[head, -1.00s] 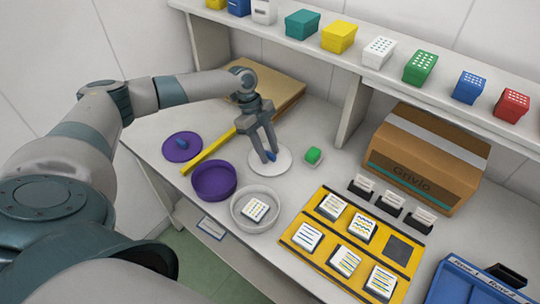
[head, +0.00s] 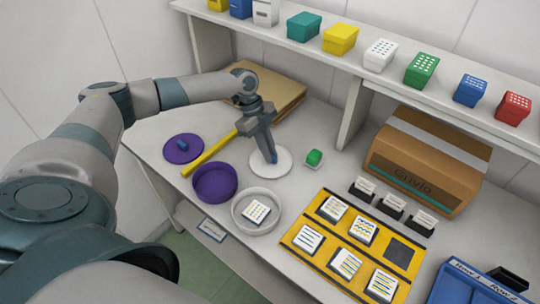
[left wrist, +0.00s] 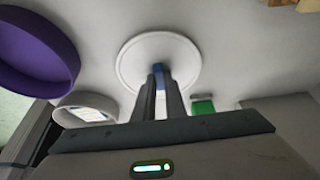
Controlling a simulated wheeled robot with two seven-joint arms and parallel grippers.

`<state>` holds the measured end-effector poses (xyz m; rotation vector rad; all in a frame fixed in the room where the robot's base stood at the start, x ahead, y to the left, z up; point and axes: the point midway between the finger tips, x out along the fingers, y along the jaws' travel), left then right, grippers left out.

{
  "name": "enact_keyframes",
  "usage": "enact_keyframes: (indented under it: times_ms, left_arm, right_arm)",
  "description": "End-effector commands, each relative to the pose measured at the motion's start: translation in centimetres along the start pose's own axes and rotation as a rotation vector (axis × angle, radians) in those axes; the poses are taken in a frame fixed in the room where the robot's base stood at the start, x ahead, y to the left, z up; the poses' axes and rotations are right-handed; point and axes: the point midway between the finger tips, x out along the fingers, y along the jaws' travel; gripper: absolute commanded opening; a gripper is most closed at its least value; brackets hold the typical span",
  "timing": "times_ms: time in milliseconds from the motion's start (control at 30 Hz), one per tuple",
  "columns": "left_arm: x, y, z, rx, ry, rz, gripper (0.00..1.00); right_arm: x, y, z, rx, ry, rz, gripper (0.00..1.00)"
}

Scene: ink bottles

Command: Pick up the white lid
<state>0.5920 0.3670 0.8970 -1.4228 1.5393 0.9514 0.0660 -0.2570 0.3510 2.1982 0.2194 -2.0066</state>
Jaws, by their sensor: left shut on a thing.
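The white lid (head: 284,165) is a round disc on the white table, with a blue knob in its middle. It also shows in the left wrist view (left wrist: 185,63), where the blue knob (left wrist: 158,70) stands between my fingertips. My left gripper (head: 272,158) comes down from above and is shut on the knob, which its fingers mostly hide in the head view. The lid looks flat on the table. The white round dish (head: 236,217) stands in front of the lid with a dotted card block in it. My right gripper is not in view.
A purple dish (head: 214,184) and a purple lid (head: 183,149) with a blue knob lie to the left, beside a yellow bar (head: 208,154). A small green block (head: 314,157) is close to the lid's right. A yellow tray (head: 310,262) and a cardboard box (head: 425,165) are farther right.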

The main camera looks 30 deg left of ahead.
Motion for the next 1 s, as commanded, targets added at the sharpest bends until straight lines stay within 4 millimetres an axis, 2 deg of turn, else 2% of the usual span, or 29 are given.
enact_keyframes:
  times_ms: [233, 433, 800, 1000]
  left_arm:
    - [-1.1, -0.1, -0.5, 0.003, 0.001, -0.002, 0.00]
    - [-3.7, -0.1, -1.6, 0.003, 0.000, -0.004, 0.00]
    - [-4.7, -0.1, -10.0, 0.008, 0.001, -0.003, 0.00]
    - [-5.3, -0.2, -13.3, 0.005, 0.001, -0.002, 0.00]
  right_arm:
    - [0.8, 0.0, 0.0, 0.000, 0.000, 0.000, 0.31]
    - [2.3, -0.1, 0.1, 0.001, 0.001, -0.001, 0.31]
    - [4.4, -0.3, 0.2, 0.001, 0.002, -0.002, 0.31]
    - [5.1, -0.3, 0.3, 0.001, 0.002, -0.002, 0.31]
